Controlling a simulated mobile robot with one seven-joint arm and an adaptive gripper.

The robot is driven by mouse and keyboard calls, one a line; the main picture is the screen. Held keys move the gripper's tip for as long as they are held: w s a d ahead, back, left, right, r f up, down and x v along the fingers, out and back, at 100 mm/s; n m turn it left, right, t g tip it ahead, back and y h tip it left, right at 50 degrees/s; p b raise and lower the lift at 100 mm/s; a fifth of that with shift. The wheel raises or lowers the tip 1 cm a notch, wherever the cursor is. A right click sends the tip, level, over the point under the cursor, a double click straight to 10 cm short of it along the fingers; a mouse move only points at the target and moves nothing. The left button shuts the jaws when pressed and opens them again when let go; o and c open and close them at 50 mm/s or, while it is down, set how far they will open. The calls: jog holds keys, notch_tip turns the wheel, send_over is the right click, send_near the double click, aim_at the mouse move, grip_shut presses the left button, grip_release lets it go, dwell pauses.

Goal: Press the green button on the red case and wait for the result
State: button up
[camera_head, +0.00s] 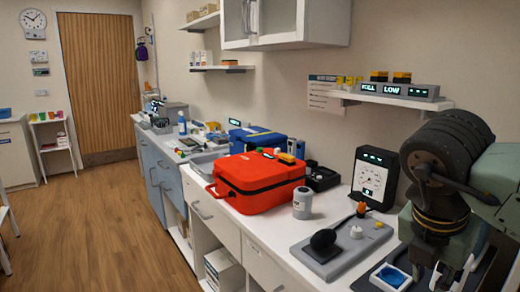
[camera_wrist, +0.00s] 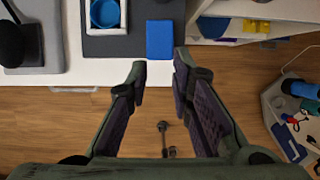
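The red-orange case (camera_head: 262,182) stands closed on the white counter, in the middle of the head view. Small orange, dark and pale green pieces (camera_head: 284,158) are on or just behind its lid; they are too small to tell which is a green button. My gripper (camera_wrist: 159,68) is open and empty in the wrist view, with a gap between its fingers. It points down over the wood floor near the counter's front edge. The case is not in the wrist view. In the head view my arm is at the far right, well apart from the case.
A grey canister (camera_head: 302,203) stands right of the case, and a blue case (camera_head: 258,138) behind it. A blue dish (camera_wrist: 105,13) and blue block (camera_wrist: 160,40) are near my gripper.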

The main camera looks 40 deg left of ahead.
grip_shut()
dwell(1.2)
